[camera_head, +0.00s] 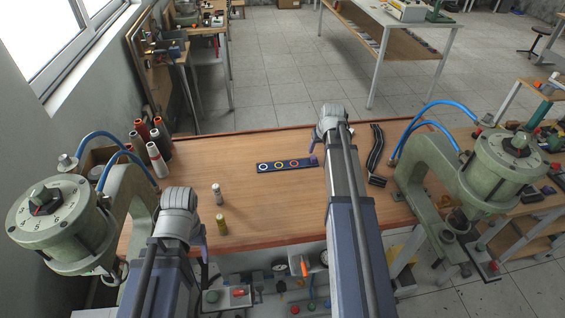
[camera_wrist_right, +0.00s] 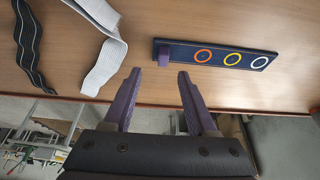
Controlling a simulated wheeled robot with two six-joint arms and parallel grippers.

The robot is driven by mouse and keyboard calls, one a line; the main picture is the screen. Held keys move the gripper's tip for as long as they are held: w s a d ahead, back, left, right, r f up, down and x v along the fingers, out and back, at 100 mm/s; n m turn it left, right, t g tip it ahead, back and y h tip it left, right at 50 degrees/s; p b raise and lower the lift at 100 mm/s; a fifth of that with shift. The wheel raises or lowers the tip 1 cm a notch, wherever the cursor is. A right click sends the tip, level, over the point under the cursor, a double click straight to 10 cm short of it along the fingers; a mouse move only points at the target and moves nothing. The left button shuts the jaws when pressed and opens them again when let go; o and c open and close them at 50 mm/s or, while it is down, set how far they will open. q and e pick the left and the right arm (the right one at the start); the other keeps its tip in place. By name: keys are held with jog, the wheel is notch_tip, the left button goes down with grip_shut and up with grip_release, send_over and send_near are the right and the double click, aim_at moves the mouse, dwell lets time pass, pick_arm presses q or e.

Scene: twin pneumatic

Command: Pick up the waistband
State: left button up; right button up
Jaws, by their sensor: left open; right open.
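The waistband looks like a dark strip with pale lengthwise lines (camera_head: 375,155), lying on the right part of the wooden table. In the right wrist view, a black striped band (camera_wrist_right: 42,60) and a pale ribbed band (camera_wrist_right: 100,50) lie at upper left; I cannot tell whether they are one piece. My right gripper (camera_wrist_right: 158,74) is open and empty, its purple fingers to the right of the bands and apart from them. In the head view its arm ends left of the strip. My left gripper (camera_head: 203,246) is at the table's front edge, mostly hidden behind its wrist.
A dark board with coloured rings (camera_head: 287,165) lies left of the strip. Two small cylinders (camera_head: 217,195) (camera_head: 222,224) stand near the front left, and thread cones (camera_head: 157,158) at the back left. Green presses (camera_head: 65,222) (camera_head: 470,170) flank the table.

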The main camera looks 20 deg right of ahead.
aim_at(314, 157)
jog(key=b+x, duration=0.2)
jog(key=shift+w+f, duration=0.15)
jog(key=shift+f, duration=0.2)
jog(key=b+x, duration=0.5)
jog(key=shift+w+a, duration=0.25)
jog(key=shift+r, duration=0.1)
grip_shut()
dwell(0.4)
